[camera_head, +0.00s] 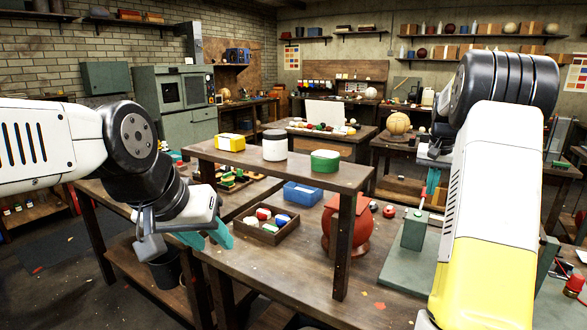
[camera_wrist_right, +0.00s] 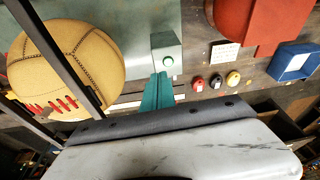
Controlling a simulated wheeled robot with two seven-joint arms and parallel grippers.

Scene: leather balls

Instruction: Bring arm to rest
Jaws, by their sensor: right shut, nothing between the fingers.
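My left gripper (camera_head: 207,238) hangs at the left of the head view, its teal fingers apart and empty, in front of the bench. My right gripper (camera_head: 430,188) is partly hidden by my right arm in the head view. In the right wrist view the right gripper (camera_wrist_right: 158,90) has its teal fingers together with nothing between them, beside a green block with a pale button (camera_wrist_right: 168,60). A tan stitched leather ball (camera_wrist_right: 65,65) with red clips lies left of the fingers in that view.
A raised wooden shelf (camera_head: 290,168) on the bench carries a yellow box, a white jar and a green box. Beneath it are a blue bin (camera_head: 302,194) and a divided tray (camera_head: 265,235). A red-orange stand (camera_head: 341,240) is by the shelf's right leg. A green fixture (camera_head: 412,236) stands close to my right arm.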

